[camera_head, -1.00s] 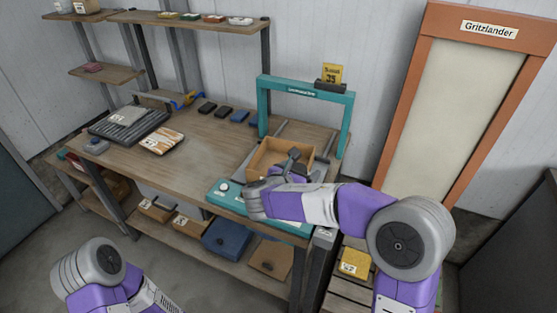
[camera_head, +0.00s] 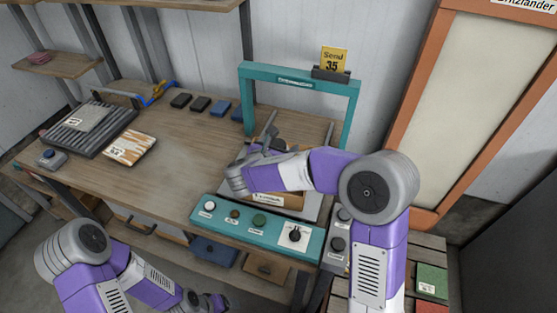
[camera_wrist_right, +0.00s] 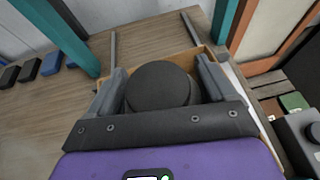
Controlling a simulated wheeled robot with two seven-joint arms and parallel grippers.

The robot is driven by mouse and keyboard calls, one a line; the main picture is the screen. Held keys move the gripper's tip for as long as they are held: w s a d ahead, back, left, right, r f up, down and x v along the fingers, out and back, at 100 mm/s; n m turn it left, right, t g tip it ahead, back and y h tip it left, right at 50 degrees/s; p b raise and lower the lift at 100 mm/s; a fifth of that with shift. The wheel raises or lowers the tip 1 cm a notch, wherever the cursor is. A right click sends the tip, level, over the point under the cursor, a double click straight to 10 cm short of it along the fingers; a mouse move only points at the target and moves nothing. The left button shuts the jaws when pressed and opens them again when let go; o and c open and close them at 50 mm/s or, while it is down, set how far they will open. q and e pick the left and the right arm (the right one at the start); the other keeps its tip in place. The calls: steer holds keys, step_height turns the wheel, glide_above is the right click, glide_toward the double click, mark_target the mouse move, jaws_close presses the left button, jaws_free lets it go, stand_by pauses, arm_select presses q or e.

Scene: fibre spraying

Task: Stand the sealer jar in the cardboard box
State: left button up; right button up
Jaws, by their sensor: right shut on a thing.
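The sealer jar shows in the right wrist view as a dark round lid (camera_wrist_right: 160,85) between the two fingers of my right gripper (camera_wrist_right: 160,88), which is shut on it. The open cardboard box (camera_wrist_right: 207,54) surrounds the jar in that view. In the head view the box (camera_head: 275,201) sits on the bench within the teal frame, and my right gripper (camera_head: 268,143) is over it. My forearm hides most of the box and the jar. I cannot tell whether the jar touches the box floor. My left gripper (camera_head: 205,301) is low at the bottom edge, its fingers unclear.
A teal gate (camera_head: 300,83) with a yellow sign (camera_head: 334,61) stands over the box. A teal control panel (camera_head: 258,224) with knobs lies in front. A ribbed grey tray (camera_head: 72,135) and a labelled packet (camera_head: 130,148) lie at left. The middle of the bench is clear.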

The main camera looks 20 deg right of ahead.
step_height(320, 180, down, 5)
steer(key=shift+w+r+b, duration=0.1)
steer(key=shift+r+b, duration=0.1)
steer(key=shift+b, duration=0.5)
steer(key=shift+r, duration=0.1)
steer(key=shift+f, duration=0.2)
steer(key=o, duration=1.1)
steer(key=shift+r, duration=0.1)
steer(key=shift+a+r, duration=0.15)
steer(key=shift+r, duration=0.1)
steer(key=p+v, duration=0.1)
steer(key=v, duration=0.5)
steer(key=p+v, duration=0.1)
steer(key=v, duration=0.4)
steer(key=shift+s+a, duration=0.2)
steer(key=shift+s, duration=0.25)
